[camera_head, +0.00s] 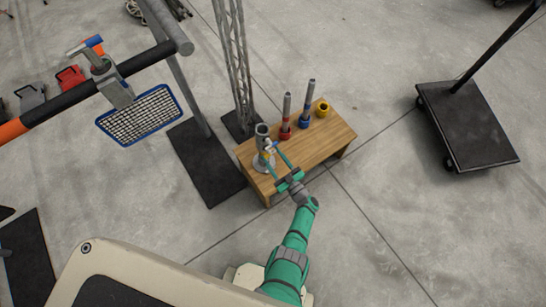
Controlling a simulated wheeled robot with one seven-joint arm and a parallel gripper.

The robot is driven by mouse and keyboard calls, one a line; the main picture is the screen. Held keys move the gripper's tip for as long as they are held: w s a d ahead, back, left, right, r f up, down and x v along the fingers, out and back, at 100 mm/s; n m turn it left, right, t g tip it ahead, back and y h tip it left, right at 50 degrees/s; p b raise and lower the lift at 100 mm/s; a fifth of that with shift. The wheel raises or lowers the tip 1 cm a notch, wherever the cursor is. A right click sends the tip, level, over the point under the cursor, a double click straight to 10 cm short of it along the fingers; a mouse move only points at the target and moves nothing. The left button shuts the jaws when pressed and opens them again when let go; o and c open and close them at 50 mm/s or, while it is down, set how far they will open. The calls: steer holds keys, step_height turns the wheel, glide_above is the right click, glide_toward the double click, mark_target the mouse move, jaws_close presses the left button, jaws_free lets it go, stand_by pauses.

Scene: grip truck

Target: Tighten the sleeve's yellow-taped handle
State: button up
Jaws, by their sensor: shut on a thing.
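A grey metal sleeve (262,136) stands upright on a round base at the left part of the wooden table. A small handle with a yellow patch (267,155) shows low on its near side; it is tiny and partly hidden by my fingers. My green gripper (269,152) reaches in from the lower right, with one long finger on either side of the handle. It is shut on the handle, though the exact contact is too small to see.
A lattice truss (236,60) rises behind. A black-and-orange bar (70,95) crosses upper left. A cart (470,125) stands right; floor between is clear.

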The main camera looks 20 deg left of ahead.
steer(key=shift+f, duration=0.1)
steer(key=o, duration=1.1)
steer(key=shift+c, duration=0.2)
steer(key=v, duration=1)
steer(key=shift+s+d, duration=0.25)
steer(key=shift+s, duration=0.05)
